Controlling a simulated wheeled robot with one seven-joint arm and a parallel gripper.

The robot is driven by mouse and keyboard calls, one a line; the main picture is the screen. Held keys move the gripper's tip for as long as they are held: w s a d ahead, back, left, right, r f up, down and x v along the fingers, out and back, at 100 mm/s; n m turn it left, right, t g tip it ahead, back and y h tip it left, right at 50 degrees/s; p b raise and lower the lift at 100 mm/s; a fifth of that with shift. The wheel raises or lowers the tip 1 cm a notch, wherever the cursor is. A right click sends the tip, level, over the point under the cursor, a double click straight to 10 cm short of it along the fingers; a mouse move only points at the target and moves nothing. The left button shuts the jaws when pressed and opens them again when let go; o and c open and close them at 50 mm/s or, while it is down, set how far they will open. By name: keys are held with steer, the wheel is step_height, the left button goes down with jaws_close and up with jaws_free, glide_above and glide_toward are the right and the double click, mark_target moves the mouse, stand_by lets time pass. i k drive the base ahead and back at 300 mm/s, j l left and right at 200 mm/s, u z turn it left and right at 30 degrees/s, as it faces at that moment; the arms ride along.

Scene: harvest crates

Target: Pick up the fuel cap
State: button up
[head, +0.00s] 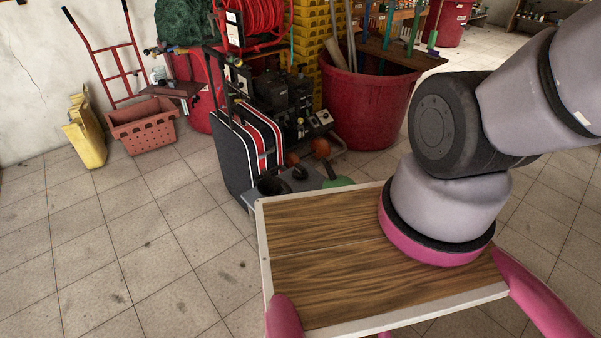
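I cannot pick out the fuel cap with certainty. A small dark rounded item (300,171) lies on a low grey surface (318,176) just beyond the wooden board, too small to identify. A dark round, cup-like item (272,186) is at its left, and a green item (338,182) is at its right. My arm crosses the right side of the head view, over the wooden board. My gripper is not in view.
A wooden board (330,270) with a pale rim is in front. A striped black-and-red case (258,150), large red tub (365,105), red basket (142,125) and yellow canister (84,130) stand beyond. Tiled floor (120,240) at left is clear.

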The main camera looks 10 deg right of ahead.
mark_target(299, 172)
steer(key=l+z, duration=0.1)
steer(key=z, duration=0.3)
steer(key=l+z, duration=0.1)
steer(key=z, duration=0.35)
steer(key=l+z, duration=0.1)
steer(key=z, duration=0.7)
steer(key=i+l+z, duration=0.1)
steer(key=z, duration=0.3)
steer(key=i+l, duration=0.15)
steer(key=i, duration=0.3)
steer(key=i+u, duration=0.15)
steer(key=u, duration=0.35)
steer(key=i+u, duration=0.15)
steer(key=u, duration=0.3)
steer(key=i+u, duration=0.2)
steer(key=u, duration=0.3)
steer(key=i+l+u, duration=0.1)
steer(key=u, duration=0.4)
